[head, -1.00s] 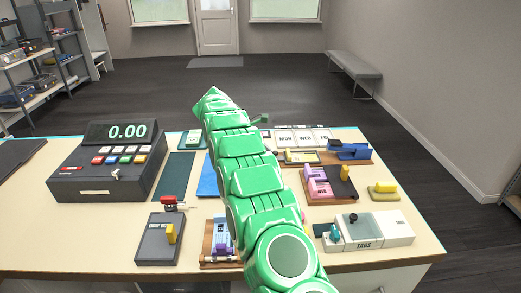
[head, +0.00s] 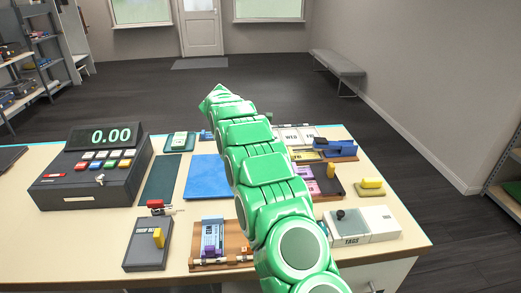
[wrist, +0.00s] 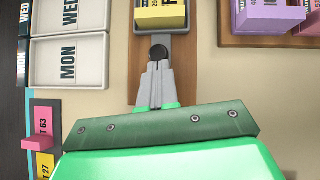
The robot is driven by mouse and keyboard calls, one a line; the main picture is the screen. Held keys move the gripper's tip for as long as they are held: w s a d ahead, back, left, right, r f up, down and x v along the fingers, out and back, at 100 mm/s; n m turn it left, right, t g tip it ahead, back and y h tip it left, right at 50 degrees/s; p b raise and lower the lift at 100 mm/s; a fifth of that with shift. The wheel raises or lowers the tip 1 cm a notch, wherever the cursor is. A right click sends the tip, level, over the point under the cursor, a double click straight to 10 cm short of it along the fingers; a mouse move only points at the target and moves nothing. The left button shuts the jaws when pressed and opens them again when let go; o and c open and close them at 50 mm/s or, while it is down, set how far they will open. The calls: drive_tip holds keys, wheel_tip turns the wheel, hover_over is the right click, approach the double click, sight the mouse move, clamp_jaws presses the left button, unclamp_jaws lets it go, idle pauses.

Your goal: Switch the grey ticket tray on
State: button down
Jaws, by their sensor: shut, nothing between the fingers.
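The grey ticket tray (wrist: 139,30) is at the top of the wrist view, partly cut off, on a wooden board (wrist: 181,72). It holds a yellow ticket block (wrist: 160,14). A round black knob (wrist: 158,53) sits on a grey piece at its near end. My gripper (wrist: 156,68) is shut and empty, its fingertips right by the knob; I cannot tell whether they touch it. In the head view the tray (head: 304,156) shows beyond my arm, which hides its left end and my gripper.
MON and WED cards (wrist: 68,62) lie left of my gripper. A dark holder with pink and yellow tickets (wrist: 42,130) is at lower left. Purple blocks (wrist: 270,15) stand on another board at upper right. The cash register (head: 95,165) is on the counter's left.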

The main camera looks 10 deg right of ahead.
drive_tip(key=shift+d, duration=0.55)
drive_tip(key=a, duration=0.3)
drive_tip(key=shift+s+a+r, duration=0.25)
drive_tip(key=shift+a+r, duration=0.05)
drive_tip(key=shift+a, duration=0.05)
drive_tip(key=v, duration=1)
drive_tip(key=shift+a, duration=0.25)
